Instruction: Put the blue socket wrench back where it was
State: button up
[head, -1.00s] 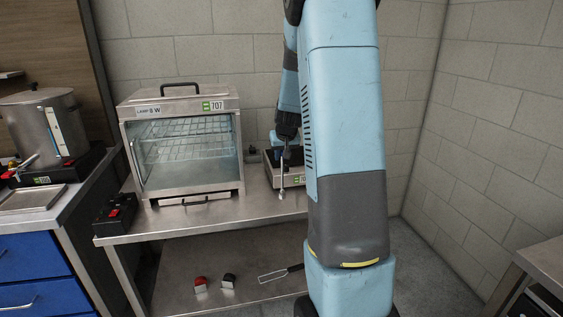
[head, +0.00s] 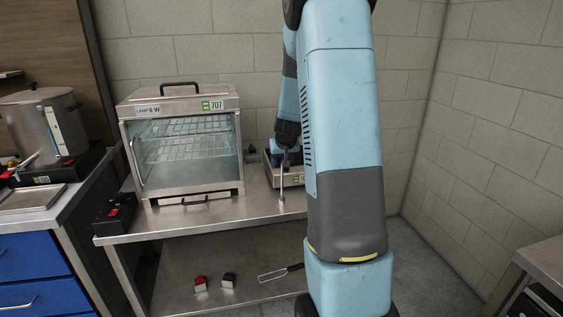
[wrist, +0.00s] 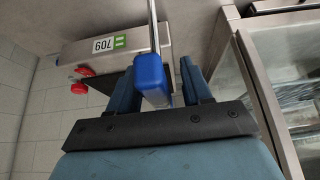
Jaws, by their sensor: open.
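The blue socket wrench shows in the wrist view as a blue handle (wrist: 150,76) with a thin metal shaft running toward the picture's top. The handle lies between the fingers of my gripper (wrist: 160,88), with a visible gap on the right finger's side. In the head view the gripper (head: 286,151) is small, partly dark, above the right part of the steel table (head: 240,212). The wrench's shaft (head: 281,182) hangs down below it, nearly upright, its lower end close to the tabletop. I cannot tell whether it touches the table.
A glass-fronted cabinet labelled 707 (head: 182,152) stands left of the gripper. A steel appliance (head: 270,179) sits behind the shaft. The wrist view shows a box labelled 709 (wrist: 138,42) with red knobs. Red and black items (head: 201,284) lie on the lower shelf.

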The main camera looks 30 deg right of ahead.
jog(key=v, duration=1.2)
jog(key=s+a+r+n+y, duration=0.1)
jog(key=s+a+r, duration=0.3)
jog(key=s+a, duration=0.3)
jog(key=s+a+r+n, duration=0.1)
jog(key=s+a+r, duration=0.3)
jog(key=s+a, duration=0.55)
jog(key=s, duration=0.4)
jog(key=s+a+n, duration=0.1)
jog(key=s+a, duration=0.2)
jog(key=s, duration=0.5)
jog(key=shift+s+r+y, duration=0.3)
jog(key=shift+r, duration=0.05)
jog(key=shift+a, duration=0.1)
